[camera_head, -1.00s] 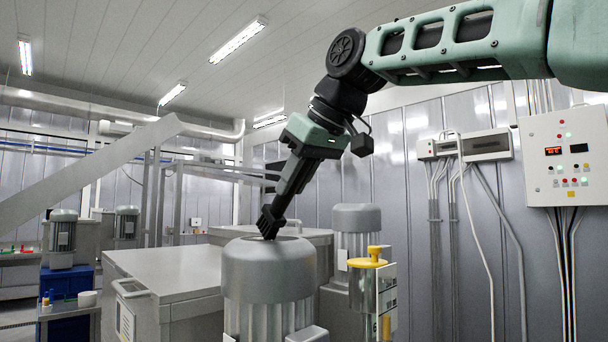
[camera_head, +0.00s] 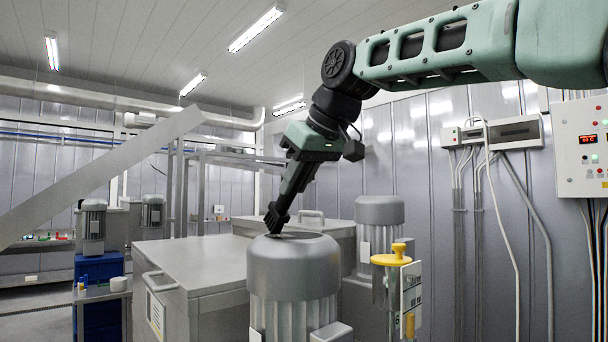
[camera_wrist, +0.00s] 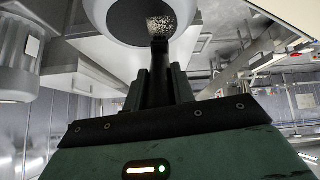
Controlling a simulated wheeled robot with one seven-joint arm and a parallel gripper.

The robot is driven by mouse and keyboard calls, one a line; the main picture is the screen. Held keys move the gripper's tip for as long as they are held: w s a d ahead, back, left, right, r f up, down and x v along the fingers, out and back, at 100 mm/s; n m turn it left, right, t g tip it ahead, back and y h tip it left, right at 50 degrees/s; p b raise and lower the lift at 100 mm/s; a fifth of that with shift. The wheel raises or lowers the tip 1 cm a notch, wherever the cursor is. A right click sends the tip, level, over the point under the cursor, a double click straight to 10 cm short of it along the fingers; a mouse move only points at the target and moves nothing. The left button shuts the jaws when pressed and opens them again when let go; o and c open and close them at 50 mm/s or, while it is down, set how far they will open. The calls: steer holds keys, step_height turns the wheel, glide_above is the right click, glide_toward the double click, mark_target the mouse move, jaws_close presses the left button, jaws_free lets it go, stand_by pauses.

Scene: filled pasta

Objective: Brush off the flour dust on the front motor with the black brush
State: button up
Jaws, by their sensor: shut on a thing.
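The front motor (camera_head: 293,268) is a grey, ribbed cylinder with a rounded cap, in the middle foreground of the head view. My gripper (camera_head: 284,200) points down above the cap's left part. It is shut on the black brush (camera_head: 274,222), whose bristle end is at or just over the cap's top; contact cannot be told. In the wrist view, the brush (camera_wrist: 158,72) stands between the fingers and reaches the motor's round top (camera_wrist: 98,22). A speckled pale patch of flour dust (camera_wrist: 163,24) shows on its dark centre, beside the brush tip.
A second grey motor (camera_head: 380,225) stands behind to the right. A yellow-capped clear cylinder (camera_head: 392,257) stands right of the front motor. A metal lidded box (camera_head: 195,262) is at left. A control panel (camera_head: 585,150) hangs on the right wall. The air above the box is free.

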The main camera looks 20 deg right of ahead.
steer(key=shift+w+a, duration=0.2)
steer(key=shift+w, duration=0.5)
step_height(320, 180, up, 5)
steer(key=p, duration=0.4)
steer(key=shift+r, duration=1)
steer(key=shift+s, duration=0.15)
